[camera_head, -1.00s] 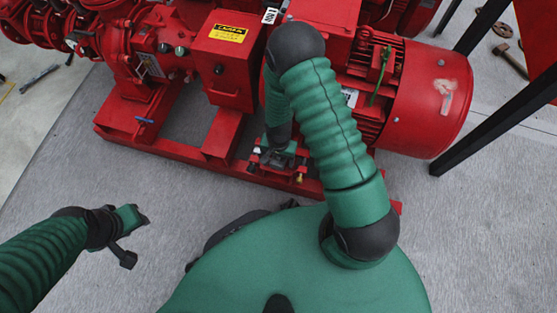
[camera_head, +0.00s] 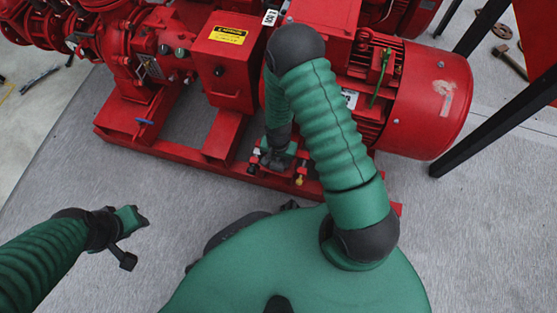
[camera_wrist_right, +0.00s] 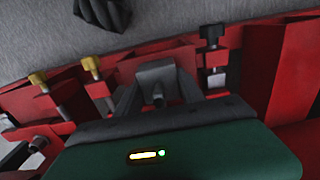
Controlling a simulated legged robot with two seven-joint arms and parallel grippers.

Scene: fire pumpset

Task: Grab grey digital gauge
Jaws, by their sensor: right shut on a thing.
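The grey digital gauge (camera_wrist_right: 155,74) shows as a grey block between the fingers of my right gripper (camera_wrist_right: 156,92) in the right wrist view. The gripper is shut on it, low beside the red frame. In the head view my right gripper (camera_head: 274,160) is small and partly covered by its own arm, at the front edge of the pumpset base. The gauge's face cannot be made out. My left gripper (camera_head: 138,218) is at the lower left, over bare floor and away from the pumpset. Whether its fingers are open cannot be told.
The red pumpset (camera_head: 150,90) with its motor (camera_head: 425,105) fills the back. Yellow-topped fittings (camera_wrist_right: 90,66) and a black-topped fitting (camera_wrist_right: 212,40) stand near the right gripper. Dark posts (camera_head: 490,130) stand at the right. The grey floor (camera_head: 90,180) at front left is clear.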

